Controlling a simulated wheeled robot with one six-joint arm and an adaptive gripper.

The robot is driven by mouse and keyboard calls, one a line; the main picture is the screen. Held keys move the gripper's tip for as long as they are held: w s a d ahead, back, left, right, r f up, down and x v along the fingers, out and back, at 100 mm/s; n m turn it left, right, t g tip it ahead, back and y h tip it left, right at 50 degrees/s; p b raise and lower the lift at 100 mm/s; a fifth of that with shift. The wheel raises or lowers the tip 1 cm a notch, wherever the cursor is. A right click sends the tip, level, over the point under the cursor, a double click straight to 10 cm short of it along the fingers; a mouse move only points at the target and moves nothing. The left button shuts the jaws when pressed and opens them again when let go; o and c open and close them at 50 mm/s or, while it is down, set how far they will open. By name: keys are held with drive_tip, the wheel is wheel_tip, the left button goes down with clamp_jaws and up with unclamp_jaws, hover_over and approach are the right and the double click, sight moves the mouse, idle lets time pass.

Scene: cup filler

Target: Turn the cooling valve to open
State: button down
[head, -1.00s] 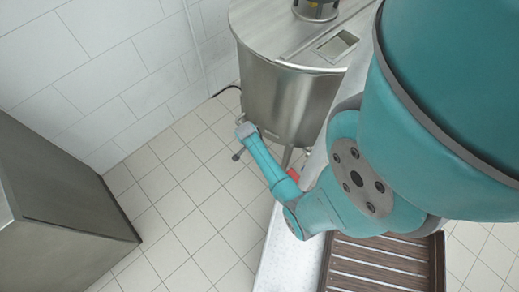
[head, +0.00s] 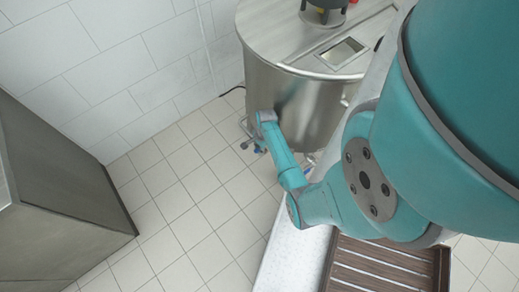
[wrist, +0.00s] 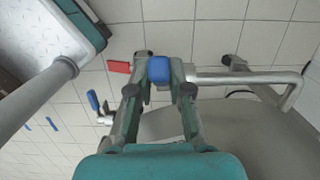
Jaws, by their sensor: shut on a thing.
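My gripper (wrist: 160,80) is in the middle of the wrist view, with its two fingers shut on a blue valve handle (wrist: 160,70). The handle sits at the end of a metal pipe (wrist: 235,77) beside the steel tank (wrist: 210,122). A red handle (wrist: 118,67) is just left of the fingers, apart from them. A second blue handle (wrist: 93,100) is farther left and lower. In the head view my arm's end is at the lower side of the tank (head: 290,105), and the fingers are mostly hidden. I cannot read any valve label.
A grey leg or post (wrist: 40,98) crosses the left of the wrist view, near a pale perforated surface (wrist: 35,40). In the head view a brown slatted rack (head: 385,268) is at the bottom, and a large grey cabinet (head: 50,190) stands left. Tiled floor (head: 190,185) between is clear.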

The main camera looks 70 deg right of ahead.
drive_tip(key=c, duration=1.1)
unclamp_jaws()
drive_tip(key=shift+s+d+r, duration=0.1)
drive_tip(key=shift+d+r, duration=0.05)
drive_tip(key=shift+r, duration=1.1)
drive_tip(key=shift+s+d+r, duration=0.1)
drive_tip(key=shift+r, duration=1.1)
drive_tip(key=shift+s+d+r, duration=0.1)
drive_tip(key=shift+d+r, duration=0.05)
drive_tip(key=shift+r, duration=1.1)
